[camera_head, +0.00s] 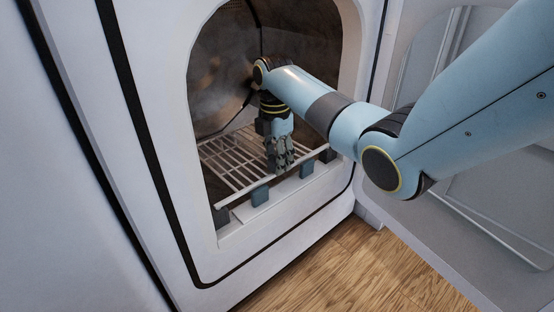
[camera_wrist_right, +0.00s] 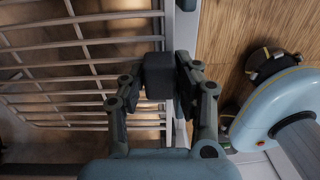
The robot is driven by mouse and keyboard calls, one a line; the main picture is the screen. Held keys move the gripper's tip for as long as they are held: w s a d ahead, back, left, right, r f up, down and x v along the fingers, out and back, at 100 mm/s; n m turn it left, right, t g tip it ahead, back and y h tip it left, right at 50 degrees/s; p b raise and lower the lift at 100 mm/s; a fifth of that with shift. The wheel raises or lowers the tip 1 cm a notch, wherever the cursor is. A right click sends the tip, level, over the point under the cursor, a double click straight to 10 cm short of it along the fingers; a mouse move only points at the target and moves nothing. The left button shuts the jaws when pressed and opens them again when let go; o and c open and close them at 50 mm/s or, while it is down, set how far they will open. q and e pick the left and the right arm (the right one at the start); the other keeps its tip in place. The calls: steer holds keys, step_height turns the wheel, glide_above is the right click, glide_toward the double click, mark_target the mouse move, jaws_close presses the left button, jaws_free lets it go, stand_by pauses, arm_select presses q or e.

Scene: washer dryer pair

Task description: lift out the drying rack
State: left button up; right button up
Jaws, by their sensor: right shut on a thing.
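The drying rack (camera_head: 222,163) is a pale wire grid with dark blocks along its front edge. It lies inside the dryer's round-topped opening, its front at the lower lip. It also fills the left of the right wrist view (camera_wrist_right: 62,63). My right gripper (camera_head: 280,165) points down at the rack's front edge, inside the opening. In the right wrist view its fingers (camera_wrist_right: 160,78) stand on either side of a dark block at the rack's edge and are shut on it. The gripper hides part of the front rail. My left gripper is not in view.
The white dryer front (camera_head: 150,130) frames the opening closely around my right arm. The open door (camera_head: 480,205) stands at the right, behind my arm. The wooden floor (camera_head: 345,270) below the opening is clear.

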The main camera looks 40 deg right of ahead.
jaws_close()
steer(key=o, duration=1)
jaws_free()
step_height(320, 180, up, 7)
steer(key=shift+w+r, duration=0.15)
steer(key=shift+r, duration=0.05)
